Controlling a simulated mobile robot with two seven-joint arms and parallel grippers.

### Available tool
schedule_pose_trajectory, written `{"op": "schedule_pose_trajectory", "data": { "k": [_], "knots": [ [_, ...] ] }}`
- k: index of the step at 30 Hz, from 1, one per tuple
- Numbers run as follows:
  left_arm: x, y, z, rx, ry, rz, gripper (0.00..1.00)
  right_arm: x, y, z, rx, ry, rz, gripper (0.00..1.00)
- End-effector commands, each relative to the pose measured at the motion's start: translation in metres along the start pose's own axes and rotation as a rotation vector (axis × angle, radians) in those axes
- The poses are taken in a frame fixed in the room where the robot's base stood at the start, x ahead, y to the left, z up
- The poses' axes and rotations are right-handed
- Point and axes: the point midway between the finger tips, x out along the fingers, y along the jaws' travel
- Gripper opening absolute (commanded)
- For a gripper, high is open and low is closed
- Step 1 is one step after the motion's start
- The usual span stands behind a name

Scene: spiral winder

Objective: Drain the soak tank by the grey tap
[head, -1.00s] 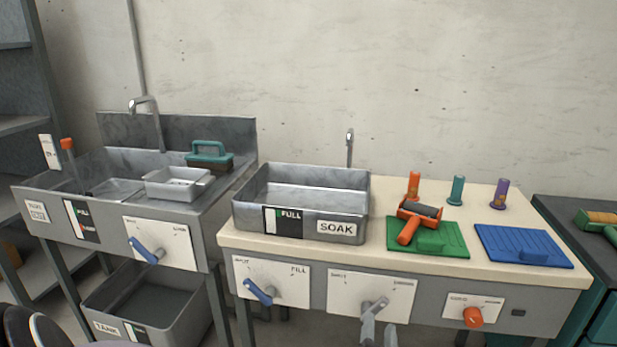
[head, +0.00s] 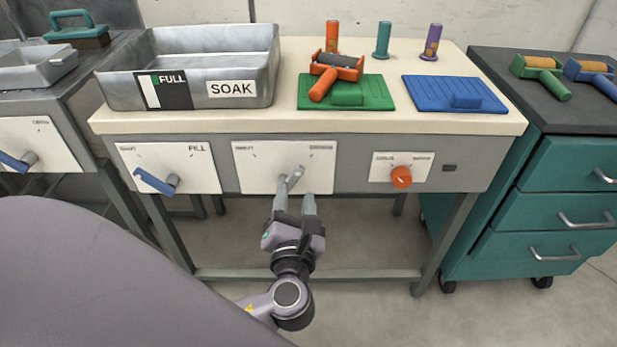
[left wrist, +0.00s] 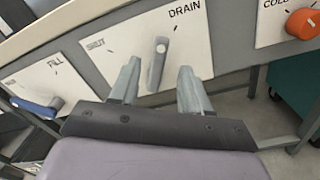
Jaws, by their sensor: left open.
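The soak tank (head: 205,45) is a grey metal basin on the bench, labelled SOAK, with a gauge marked FULL (head: 163,91). Below it, on a white plate (head: 250,180) marked SHUT and DRAIN, is the grey tap (head: 293,177). It also shows in the left wrist view (left wrist: 157,62), standing nearly upright between the two marks. My left gripper (head: 296,193) is open at the tap. In the left wrist view its fingertips (left wrist: 159,70) stand either side of the lever, with gaps showing; I cannot tell the depth. My right gripper is out of view.
A blue tap (head: 155,181) on a FILL plate is to the left, and an orange knob (head: 401,177) is to the right. Rollers, a green board (head: 375,95) and a blue board (head: 455,93) lie on the bench. A teal drawer cart (head: 560,170) stands at the right.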

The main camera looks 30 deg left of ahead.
Motion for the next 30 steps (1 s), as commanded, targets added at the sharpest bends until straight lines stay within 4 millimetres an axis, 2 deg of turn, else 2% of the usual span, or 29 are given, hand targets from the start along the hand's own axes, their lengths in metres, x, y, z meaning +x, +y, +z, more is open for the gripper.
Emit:
{"op": "schedule_pose_trajectory", "data": {
  "k": [5, 8, 15, 21, 30],
  "knots": [
    [-0.005, 0.003, -0.003, 0.0, 0.005, -0.012, 0.47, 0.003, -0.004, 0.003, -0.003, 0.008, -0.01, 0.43],
    [0.005, 0.003, -0.002, 0.001, 0.003, -0.01, 0.47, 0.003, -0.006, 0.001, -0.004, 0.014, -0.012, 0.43],
    [0.043, 0.003, -0.003, 0.0, 0.003, -0.009, 0.47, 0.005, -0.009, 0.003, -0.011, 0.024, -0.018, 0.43],
    [0.061, 0.003, -0.002, 0.001, 0.004, -0.011, 0.47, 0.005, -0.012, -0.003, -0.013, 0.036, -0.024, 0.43],
    [0.064, 0.003, -0.002, 0.001, 0.006, -0.012, 0.47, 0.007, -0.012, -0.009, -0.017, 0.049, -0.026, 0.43]
  ]
}}
